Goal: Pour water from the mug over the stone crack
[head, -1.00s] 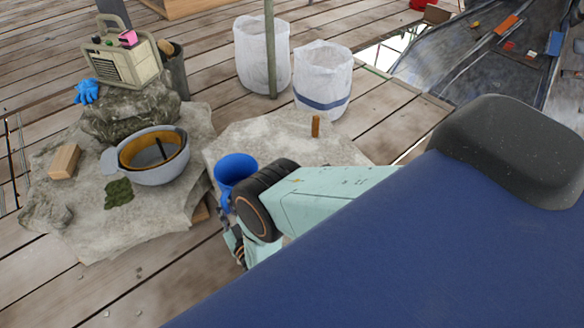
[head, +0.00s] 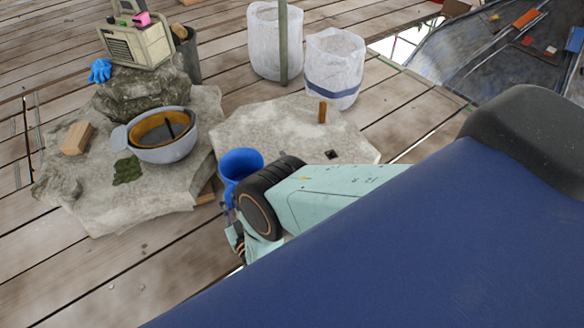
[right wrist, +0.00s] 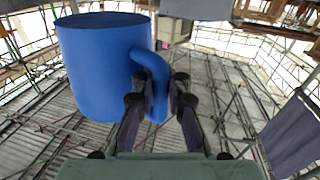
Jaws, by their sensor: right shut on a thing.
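A blue mug (head: 240,167) is held by my right gripper (head: 230,215) in the head view, in front of the right-hand stone slab. In the right wrist view the mug (right wrist: 100,65) looks close to upright, and the fingers (right wrist: 160,88) are shut on its handle. The water inside cannot be made out. The pale right-hand stone slab (head: 275,125) lies behind the mug, with a small dark spot (head: 331,155) on its top near the right. I cannot tell whether that spot is the crack. My left gripper does not show.
A wooden peg (head: 322,112) stands on the right slab. The left slab (head: 165,205) bears a grey bowl (head: 170,152), a wooden block (head: 76,138), moss (head: 127,170) and a rock (head: 145,95) with a radio (head: 135,42). White bags (head: 335,70) stand behind. Plank floor is clear at lower left.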

